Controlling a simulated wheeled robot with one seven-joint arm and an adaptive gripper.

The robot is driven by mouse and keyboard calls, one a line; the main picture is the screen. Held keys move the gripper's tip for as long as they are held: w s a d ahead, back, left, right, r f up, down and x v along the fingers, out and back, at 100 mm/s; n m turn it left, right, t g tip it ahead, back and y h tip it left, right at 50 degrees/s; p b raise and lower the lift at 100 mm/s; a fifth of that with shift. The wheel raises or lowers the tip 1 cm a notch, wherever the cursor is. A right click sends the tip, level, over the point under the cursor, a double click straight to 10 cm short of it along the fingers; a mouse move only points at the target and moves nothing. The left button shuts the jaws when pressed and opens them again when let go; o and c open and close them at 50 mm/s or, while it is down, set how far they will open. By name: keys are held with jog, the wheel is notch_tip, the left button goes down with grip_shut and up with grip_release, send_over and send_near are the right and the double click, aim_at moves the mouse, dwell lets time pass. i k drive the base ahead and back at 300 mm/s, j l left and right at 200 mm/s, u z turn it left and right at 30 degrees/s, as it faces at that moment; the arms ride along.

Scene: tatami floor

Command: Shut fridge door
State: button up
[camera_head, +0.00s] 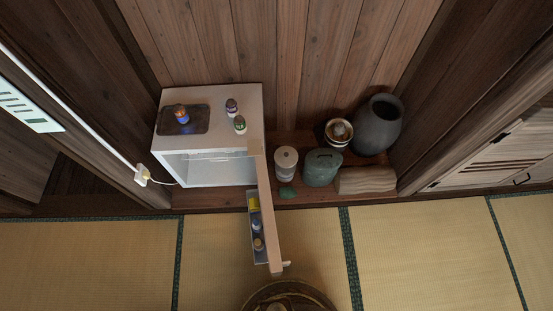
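A small white fridge (252,102) stands against the wood wall left of the middle. Its door (269,220) is wide open, swung out toward me from the right side of the fridge, over the tatami. The door's inner side faces left and carries a shelf (251,227) with several bottles and a yellow item. The lit inside of the fridge (210,171) shows and looks mostly empty. My gripper is not in view.
A dark tray with a bottle (181,114) and two more bottles (239,125) stand on the fridge. Canisters (321,167), a bowl, a dark vase (378,124) and a wooden block (366,180) stand to its right. A round dark object (257,296) sits close below the door. Tatami on both sides is clear.

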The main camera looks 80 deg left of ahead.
aim_at(271, 255)
jog(key=i+u, duration=0.15)
jog(key=u, duration=0.3)
jog(key=i+l+u, duration=0.1)
jog(key=u, duration=0.3)
jog(key=i+l+u, duration=0.15)
jog(key=u, duration=0.3)
jog(key=i+l+u, duration=0.15)
jog(key=u, duration=0.25)
jog(key=i+l+u, duration=0.1)
jog(key=u, duration=0.35)
jog(key=i+l+u, duration=0.1)
jog(key=u, duration=0.3)
jog(key=l+u, duration=0.2)
jog(key=u, duration=0.25)
jog(key=l+u, duration=0.2)
jog(key=u, duration=0.2)
jog(key=l+u, duration=0.2)
jog(key=u, duration=0.25)
jog(key=l+u, duration=0.25)
jog(key=u, duration=0.15)
